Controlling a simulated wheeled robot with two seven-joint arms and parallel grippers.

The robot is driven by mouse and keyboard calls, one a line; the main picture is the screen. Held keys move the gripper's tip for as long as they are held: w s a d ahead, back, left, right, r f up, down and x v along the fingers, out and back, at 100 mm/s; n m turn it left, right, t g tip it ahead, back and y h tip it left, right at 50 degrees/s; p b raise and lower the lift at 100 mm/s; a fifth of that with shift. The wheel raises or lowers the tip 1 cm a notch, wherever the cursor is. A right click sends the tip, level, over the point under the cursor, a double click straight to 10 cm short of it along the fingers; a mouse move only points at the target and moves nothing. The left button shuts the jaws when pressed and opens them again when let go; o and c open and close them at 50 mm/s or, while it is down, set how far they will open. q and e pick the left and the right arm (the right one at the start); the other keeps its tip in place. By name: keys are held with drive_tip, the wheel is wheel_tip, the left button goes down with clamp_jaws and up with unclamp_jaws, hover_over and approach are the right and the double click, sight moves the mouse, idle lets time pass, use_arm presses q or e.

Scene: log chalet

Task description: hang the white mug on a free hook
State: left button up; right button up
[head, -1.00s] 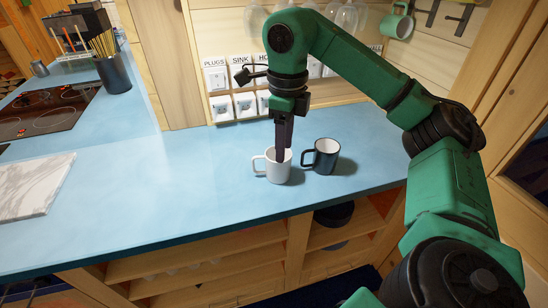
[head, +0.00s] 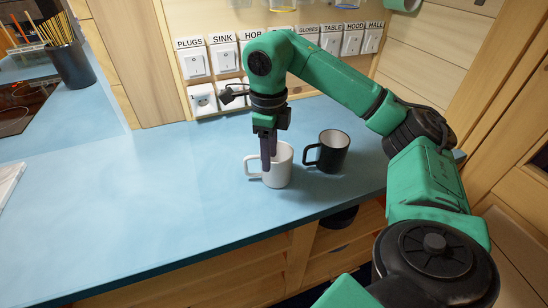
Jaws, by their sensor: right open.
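The white mug (head: 279,174) stands upright on the blue counter, its handle pointing left. My right gripper (head: 268,160) points down at the mug, its dark fingers overlapping the mug's left side and rim. It is open; I cannot tell whether a finger is inside the mug or touches it. The hooks are out of view now. A piece of the green mug (head: 403,4) shows at the top edge. My left gripper is not in view.
A black mug (head: 330,155) stands close to the right of the white mug. Labelled switches and sockets (head: 196,65) line the wall behind. A dark pot of sticks (head: 69,64) stands at the back left.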

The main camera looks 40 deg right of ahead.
sight(280, 175)
drive_tip(key=shift+s+f, duration=0.15)
drive_tip(key=shift+f, duration=0.55)
drive_tip(key=shift+s+f, duration=0.1)
drive_tip(key=shift+f, duration=0.55)
clamp_jaws()
